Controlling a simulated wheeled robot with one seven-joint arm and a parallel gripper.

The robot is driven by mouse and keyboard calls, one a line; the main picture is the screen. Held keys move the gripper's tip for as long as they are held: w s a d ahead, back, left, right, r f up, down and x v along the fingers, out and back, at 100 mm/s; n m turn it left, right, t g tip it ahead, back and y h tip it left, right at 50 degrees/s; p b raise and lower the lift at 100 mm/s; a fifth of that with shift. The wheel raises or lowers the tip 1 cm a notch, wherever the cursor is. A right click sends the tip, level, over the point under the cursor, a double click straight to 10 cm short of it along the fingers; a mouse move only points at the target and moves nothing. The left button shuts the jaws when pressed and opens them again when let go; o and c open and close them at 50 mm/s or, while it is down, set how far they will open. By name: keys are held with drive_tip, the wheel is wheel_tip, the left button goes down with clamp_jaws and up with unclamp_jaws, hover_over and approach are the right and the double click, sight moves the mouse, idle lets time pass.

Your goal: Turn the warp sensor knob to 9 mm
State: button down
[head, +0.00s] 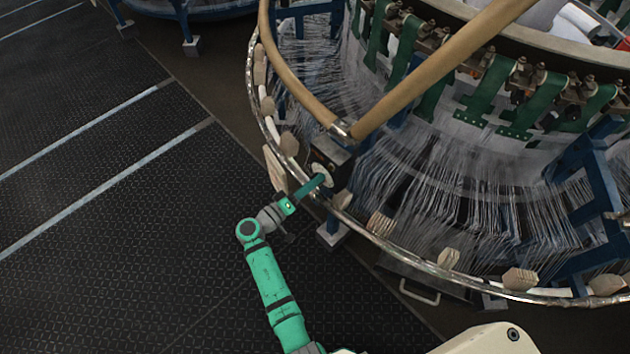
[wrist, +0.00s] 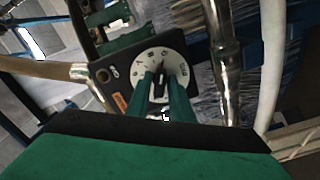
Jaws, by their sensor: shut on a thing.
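The warp sensor knob shows in the wrist view as a small dark grip (wrist: 160,84) at the middle of a round white dial (wrist: 150,62) with dark marks. The marks are too small to read surely, so I cannot tell the setting. The dial sits on a dark box (wrist: 112,73) with an orange label. My gripper (wrist: 163,90) is shut on the knob, one green finger on each side. In the head view, my gripper (head: 318,182) reaches the dial (head: 322,174) at the loom's rim; the fingers partly cover it there.
A shiny metal rail (head: 400,262) curves around the loom close to my gripper. Tan wooden bars (head: 440,65) meet at a metal joint (head: 340,129) above the box. White warp threads (head: 450,180) fan out behind. The dark floor (head: 120,230) at left is clear.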

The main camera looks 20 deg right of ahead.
drive_tip(key=c, duration=1.8)
unclamp_jaws()
drive_tip(key=shift+o, duration=0.2)
drive_tip(key=shift+a, duration=0.1)
drive_tip(key=v, duration=0.7)
